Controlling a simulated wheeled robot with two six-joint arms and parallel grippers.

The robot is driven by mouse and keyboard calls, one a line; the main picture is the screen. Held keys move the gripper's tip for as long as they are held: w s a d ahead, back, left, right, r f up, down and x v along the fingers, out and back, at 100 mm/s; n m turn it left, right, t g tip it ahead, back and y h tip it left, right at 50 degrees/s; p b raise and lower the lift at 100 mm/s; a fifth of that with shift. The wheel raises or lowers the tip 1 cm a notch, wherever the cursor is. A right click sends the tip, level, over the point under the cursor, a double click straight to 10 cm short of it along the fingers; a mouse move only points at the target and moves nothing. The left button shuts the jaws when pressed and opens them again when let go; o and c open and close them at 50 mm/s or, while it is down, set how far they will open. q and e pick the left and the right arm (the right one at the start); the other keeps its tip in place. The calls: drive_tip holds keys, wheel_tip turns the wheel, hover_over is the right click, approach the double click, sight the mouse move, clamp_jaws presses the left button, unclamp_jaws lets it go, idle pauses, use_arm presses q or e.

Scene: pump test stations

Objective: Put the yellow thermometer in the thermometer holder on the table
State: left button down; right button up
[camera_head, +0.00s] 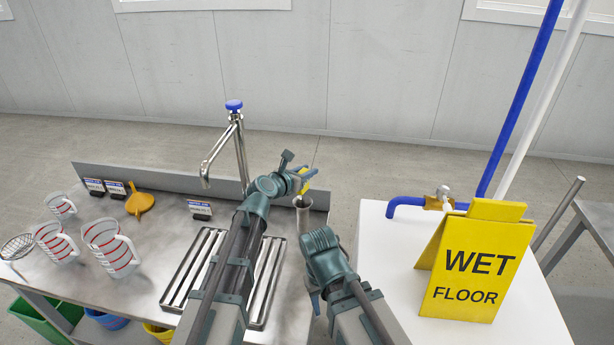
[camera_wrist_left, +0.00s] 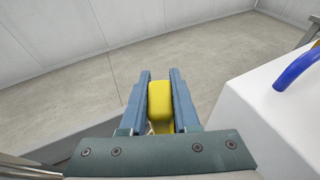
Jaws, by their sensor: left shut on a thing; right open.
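The yellow thermometer (camera_wrist_left: 160,102) is between the fingers of my left gripper (camera_wrist_left: 160,76) in the left wrist view; only its thick yellow end shows clearly. In the head view my left gripper (camera_head: 305,176) is shut on it above the far right part of the steel table, and a bit of yellow shows there. A grey metal tube (camera_head: 304,221), which looks like the thermometer holder, stands just below the left gripper. I cannot tell whether the thermometer's lower end is inside the tube. My right gripper (camera_head: 315,301) is open, low near the table's right edge.
The steel table (camera_head: 165,235) carries a tall faucet (camera_head: 240,150), a slotted drain (camera_head: 185,275), measuring jugs (camera_head: 108,243), an orange funnel (camera_head: 139,202) and small labels. A white block (camera_head: 385,250) with a yellow wet floor sign (camera_head: 475,265) and blue pipe (camera_head: 405,203) stands right.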

use_arm(q)
drive_tip(key=shift+f, duration=0.15)
drive_tip(key=c, duration=0.7)
unclamp_jaws()
drive_tip(key=shift+o, duration=0.2)
drive_tip(key=shift+r, duration=0.35)
drive_tip(key=p+v, duration=0.3)
drive_tip(key=v, duration=0.9)
drive_tip(key=shift+p, duration=0.35)
drive_tip(key=shift+f, duration=0.15)
